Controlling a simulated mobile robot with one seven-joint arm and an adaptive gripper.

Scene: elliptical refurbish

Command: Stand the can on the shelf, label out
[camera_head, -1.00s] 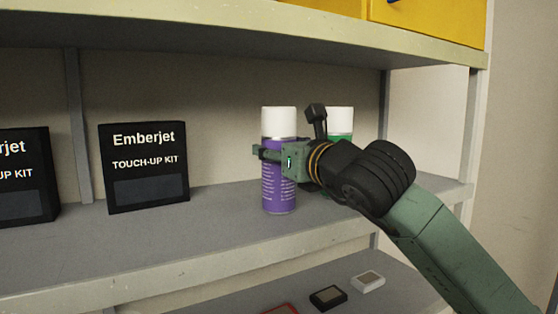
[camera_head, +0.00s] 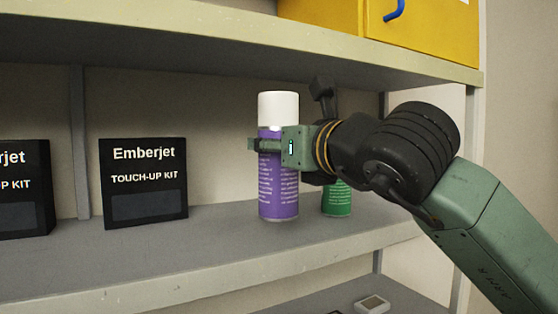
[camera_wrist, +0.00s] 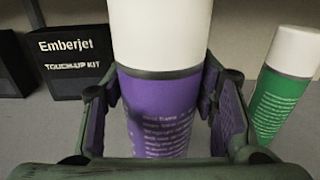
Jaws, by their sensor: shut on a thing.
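The can, a purple spray can (camera_head: 279,190) with a white cap, is upright at the shelf (camera_head: 210,240) in the head view. Small white print shows on the side facing the camera. My gripper (camera_head: 281,146) is shut on its upper body from the right, one finger across its front. In the wrist view the can (camera_wrist: 160,115) stands between both fingers, with lines of print facing the wrist. The can's base looks at shelf level; I cannot tell whether it touches. Its far side is hidden.
A green can (camera_head: 337,199) stands close on the right, partly hidden by my gripper. Two black Emberjet boxes (camera_head: 143,182) stand to the left, with free shelf between. A yellow container (camera_head: 425,30) sits on the board above. A small light item (camera_head: 372,304) lies on the lower shelf.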

